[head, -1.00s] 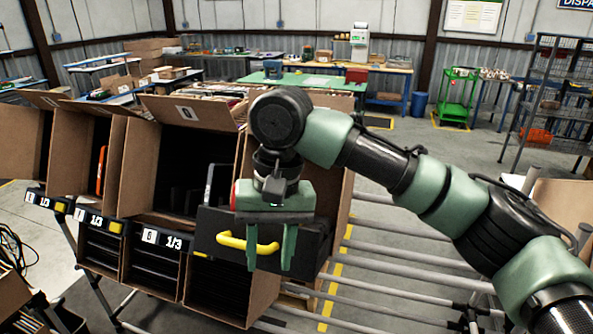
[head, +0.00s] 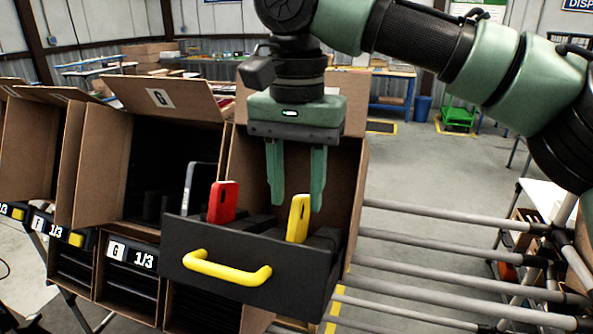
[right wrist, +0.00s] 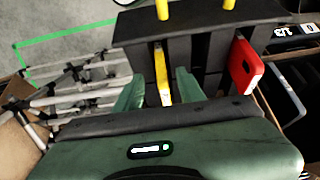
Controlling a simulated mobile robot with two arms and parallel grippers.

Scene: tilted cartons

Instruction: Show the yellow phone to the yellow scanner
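The yellow phone (head: 298,218) stands upright in a slot of the black drawer (head: 215,288), which has a yellow handle (head: 226,270). My left gripper is not in view. I see no yellow scanner.
Tilted cartons stand in a row, including the one marked G (head: 98,165) with dark slots inside. Roller rails (head: 440,236) run to the right. Workbenches are at the back.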

